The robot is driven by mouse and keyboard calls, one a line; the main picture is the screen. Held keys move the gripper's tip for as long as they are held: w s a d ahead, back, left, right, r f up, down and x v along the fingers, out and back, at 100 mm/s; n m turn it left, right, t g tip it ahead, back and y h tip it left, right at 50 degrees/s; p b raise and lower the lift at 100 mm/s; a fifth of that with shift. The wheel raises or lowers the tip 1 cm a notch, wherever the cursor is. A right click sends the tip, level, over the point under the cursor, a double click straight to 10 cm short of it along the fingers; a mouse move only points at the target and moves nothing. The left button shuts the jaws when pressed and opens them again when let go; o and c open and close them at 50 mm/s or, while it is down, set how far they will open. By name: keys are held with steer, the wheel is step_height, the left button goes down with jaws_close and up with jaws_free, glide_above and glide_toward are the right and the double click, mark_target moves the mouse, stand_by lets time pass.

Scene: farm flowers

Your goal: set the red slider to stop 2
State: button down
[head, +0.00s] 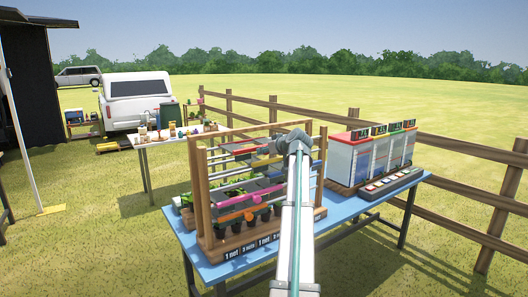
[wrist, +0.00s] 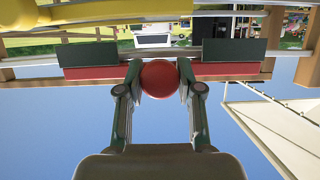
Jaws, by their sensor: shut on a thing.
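The red slider's round knob (wrist: 160,79) sits between my gripper's fingers in the wrist view, at the middle of a red bar (wrist: 225,69) with dark plates on both sides. My gripper (wrist: 160,90) is shut on this knob. In the head view the wooden rack (head: 203,195) stands on the blue table, and my arm reaches to its upper part. A reddish edge (head: 243,147) shows near its top, left of my arm. My arm hides the fingers and knob there. I cannot tell which stop the slider is at.
Lower on the rack are a pink slider (head: 236,200) and an orange slider (head: 246,216), with potted plants below. White boxes (head: 345,160) and a button panel (head: 390,185) stand right on the blue table (head: 210,272). A wooden fence (head: 450,147) runs behind.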

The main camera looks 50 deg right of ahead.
steer(key=c, duration=0.7)
jaws_free()
steer(key=shift+s, duration=0.1)
steer(key=v, duration=1.2)
